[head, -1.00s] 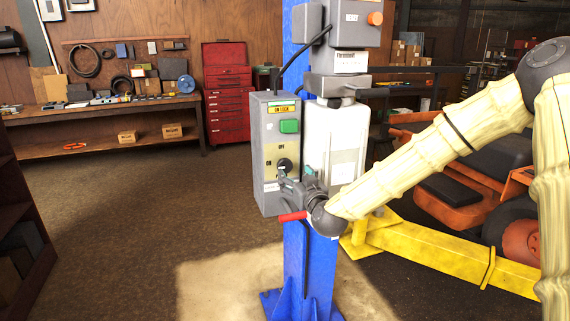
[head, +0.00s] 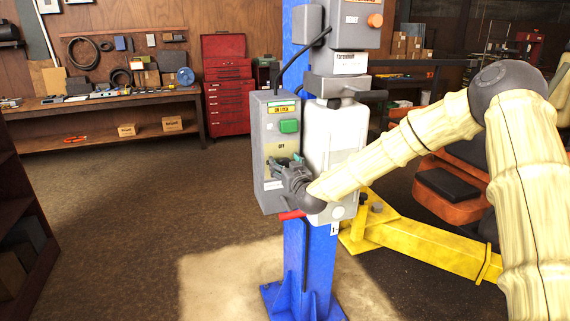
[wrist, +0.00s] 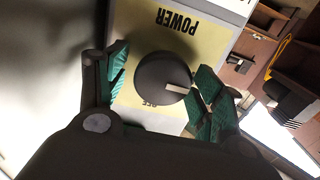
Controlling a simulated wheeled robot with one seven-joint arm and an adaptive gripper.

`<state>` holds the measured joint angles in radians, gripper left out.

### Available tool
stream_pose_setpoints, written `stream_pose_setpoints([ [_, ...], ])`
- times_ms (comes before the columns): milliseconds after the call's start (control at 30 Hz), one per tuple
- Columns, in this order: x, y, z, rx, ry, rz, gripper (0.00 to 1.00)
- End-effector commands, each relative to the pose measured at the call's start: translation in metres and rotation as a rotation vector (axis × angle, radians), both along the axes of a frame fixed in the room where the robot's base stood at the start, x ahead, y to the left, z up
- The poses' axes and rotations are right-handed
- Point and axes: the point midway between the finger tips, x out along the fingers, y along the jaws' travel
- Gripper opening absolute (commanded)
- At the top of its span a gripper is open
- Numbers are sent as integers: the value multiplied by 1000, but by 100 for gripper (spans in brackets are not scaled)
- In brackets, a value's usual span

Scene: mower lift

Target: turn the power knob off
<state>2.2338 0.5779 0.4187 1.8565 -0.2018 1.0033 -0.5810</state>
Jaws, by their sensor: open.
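The power knob (wrist: 163,78) is round and black, on a pale yellow plate (wrist: 190,32) with POWER upside down in the wrist view. Its white pointer mark faces right and slightly down there, while the partly covered OFF lettering is below the knob. My gripper (wrist: 161,86) is open, with one green-padded finger on each side of the knob. The right pad looks very close to the knob; I cannot tell if it touches. In the head view my gripper (head: 285,168) is at the grey control box (head: 262,135) and hides the knob.
A green button (head: 289,126) sits above the knob on the box. The box is beside the blue post (head: 297,250) and a white unit (head: 335,125). A red handle (head: 291,215) is just below my gripper. A yellow lift arm (head: 430,250) extends right.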

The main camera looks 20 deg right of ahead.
Motion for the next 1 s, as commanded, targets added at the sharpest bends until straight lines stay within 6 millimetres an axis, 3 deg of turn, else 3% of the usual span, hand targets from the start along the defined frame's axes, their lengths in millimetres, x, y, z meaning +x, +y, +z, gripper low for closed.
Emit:
stream_pose_setpoints([
  [167,0,0,0,0,0,0,67],
  [400,0,0,0,0,0,0,25],
  [433,0,0,0,0,0,0,23],
  [767,0,-1,-2,36,0,-1,23],
  [1000,0,-2,-5,170,3,-1,23],
])
